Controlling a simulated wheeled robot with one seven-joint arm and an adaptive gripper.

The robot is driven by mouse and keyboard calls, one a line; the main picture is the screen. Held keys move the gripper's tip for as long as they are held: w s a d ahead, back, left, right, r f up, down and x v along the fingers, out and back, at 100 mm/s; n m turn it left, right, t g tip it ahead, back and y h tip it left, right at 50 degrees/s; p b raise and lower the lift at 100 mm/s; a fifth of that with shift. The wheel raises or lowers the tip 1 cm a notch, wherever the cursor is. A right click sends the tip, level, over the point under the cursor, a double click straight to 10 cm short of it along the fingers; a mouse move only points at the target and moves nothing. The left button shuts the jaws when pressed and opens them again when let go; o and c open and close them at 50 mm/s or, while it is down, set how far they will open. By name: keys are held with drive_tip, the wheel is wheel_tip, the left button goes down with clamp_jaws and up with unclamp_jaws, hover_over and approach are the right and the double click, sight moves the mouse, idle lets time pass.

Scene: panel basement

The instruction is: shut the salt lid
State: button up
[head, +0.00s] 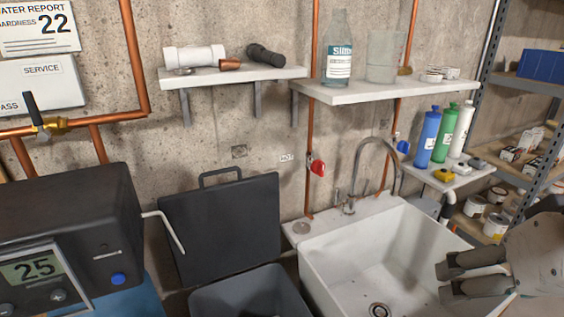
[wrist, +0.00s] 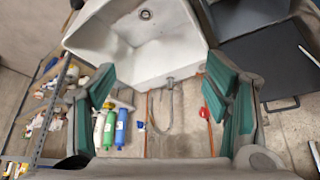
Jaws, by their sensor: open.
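The dark salt lid (head: 222,230) stands raised, leaning back near the wall behind a dark open-topped bin (head: 250,292), with a handle on its upper edge. The bin's inside is cut off by the lower edge of the head view. My gripper (head: 447,282) is at the far right of the head view, over the right side of the sink and well apart from the lid. In the wrist view my gripper (wrist: 168,92) shows its teal pads spread wide with nothing held. There the lid (wrist: 282,65) lies to the right, beyond the pads.
The white sink (head: 370,250) with its tap (head: 375,160) lies between my gripper and the lid.

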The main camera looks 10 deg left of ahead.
drive_tip(key=shift+w+a+r, duration=0.15)
drive_tip(key=shift+w, duration=0.2)
drive_tip(key=c, duration=0.4)
drive_tip(key=shift+n+t+y, duration=0.4)
drive_tip(key=shift+n, duration=0.3)
drive_tip(key=w+a, duration=0.1)
drive_tip(key=w, duration=0.2)
drive_tip(key=w+a+r+b, duration=0.1)
drive_tip(key=w, duration=0.2)
drive_tip(key=w+a+r, duration=0.1)
drive_tip(key=w+a, duration=0.1)
drive_tip(key=w, duration=0.1)
drive_tip(key=shift+w+r, duration=0.1)
drive_tip(key=shift+w, duration=0.15)
clamp_jaws()
drive_tip(key=w+a+n+t+y+b, duration=0.1)
drive_tip(key=w+a+n+y+b, duration=0.25)
drive_tip(key=w+a, duration=1.85)
drive_tip(key=w+a+f+n+b, duration=0.1)
drive_tip(key=a+f, duration=0.1)
drive_tip(key=a, duration=0.6)
drive_tip(key=w+a+f+n+b, duration=0.1)
drive_tip(key=w+a+f, duration=0.15)
drive_tip(key=a, duration=0.45)
drive_tip(key=shift+y, duration=0.45)
drive_tip(key=p+x, duration=0.1)
drive_tip(key=x, duration=0.8)
drive_tip(key=shift+w+a+f, duration=0.15)
drive_tip(key=shift+a+f, duration=0.05)
drive_tip(key=shift+f, duration=0.05)
